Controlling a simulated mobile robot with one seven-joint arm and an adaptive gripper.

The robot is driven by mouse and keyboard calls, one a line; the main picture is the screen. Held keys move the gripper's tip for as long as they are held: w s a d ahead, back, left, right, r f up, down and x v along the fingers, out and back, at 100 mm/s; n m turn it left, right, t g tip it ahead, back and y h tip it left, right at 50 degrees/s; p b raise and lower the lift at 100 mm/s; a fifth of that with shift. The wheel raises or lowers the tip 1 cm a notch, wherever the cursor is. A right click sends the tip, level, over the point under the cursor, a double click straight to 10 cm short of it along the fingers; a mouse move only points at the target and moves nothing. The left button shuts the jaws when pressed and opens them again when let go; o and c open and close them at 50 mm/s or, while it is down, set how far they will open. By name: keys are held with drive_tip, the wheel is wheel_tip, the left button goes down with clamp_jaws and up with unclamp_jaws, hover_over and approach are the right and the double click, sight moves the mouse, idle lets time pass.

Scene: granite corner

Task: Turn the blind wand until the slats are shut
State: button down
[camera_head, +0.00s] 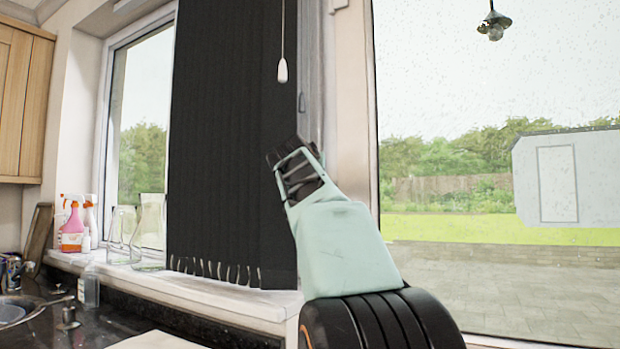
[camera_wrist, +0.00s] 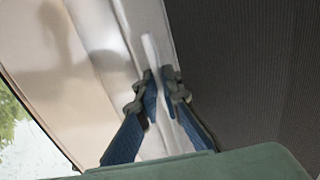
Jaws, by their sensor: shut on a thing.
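The dark vertical blind (camera_head: 225,130) hangs over part of the left window. Its slats stand close together as a nearly unbroken dark sheet, with pale loops along the lower edge. In the wrist view the blind (camera_wrist: 255,70) fills the right side. A pale, thin rod, apparently the wand (camera_wrist: 149,50), runs between the fingertips of my gripper (camera_wrist: 158,88), which is shut on it. In the head view my gripper (camera_head: 288,155) is in front of the blind's right edge; I cannot pick out the wand there.
A cord with a white pull (camera_head: 283,72) hangs above my gripper. Glass vessels (camera_head: 150,232) and spray bottles (camera_head: 73,225) stand on the sill (camera_head: 190,285) at left. A large window (camera_head: 480,240) is at right. A sink (camera_head: 12,312) is at lower left.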

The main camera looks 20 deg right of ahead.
drive_tip(key=shift+s+d+r, duration=0.2)
drive_tip(key=shift+s+d, duration=0.1)
drive_tip(key=shift+d, duration=0.15)
drive_tip(key=c, duration=2.1)
unclamp_jaws()
drive_tip(key=shift+r, duration=0.1)
drive_tip(key=p, duration=0.2)
drive_tip(key=shift+s+r+y+p, duration=0.1)
drive_tip(key=shift+r+y+p, duration=0.2)
drive_tip(key=p, duration=0.2)
drive_tip(key=n+t+y+p, duration=0.1)
drive_tip(key=p, duration=0.2)
drive_tip(key=shift+w+a+f+n+y, duration=0.1)
drive_tip(key=shift+w+a+n+y, duration=0.1)
drive_tip(key=shift+w+n+y, duration=0.1)
drive_tip(key=y+p, duration=0.1)
drive_tip(key=p, duration=0.3)
drive_tip(key=n+y+p, duration=0.1)
drive_tip(key=p, duration=0.4)
drive_tip(key=shift+a+f+n+t, duration=0.2)
drive_tip(key=shift+n+t, duration=0.1)
drive_tip(key=shift+t, duration=0.1)
drive_tip(key=y+p, duration=0.1)
drive_tip(key=p, duration=0.2)
drive_tip(key=n+y+p, duration=0.1)
drive_tip(key=p, duration=0.2)
drive_tip(key=n+y+p, duration=0.1)
drive_tip(key=p, duration=0.3)
drive_tip(key=shift+d+y, duration=0.4)
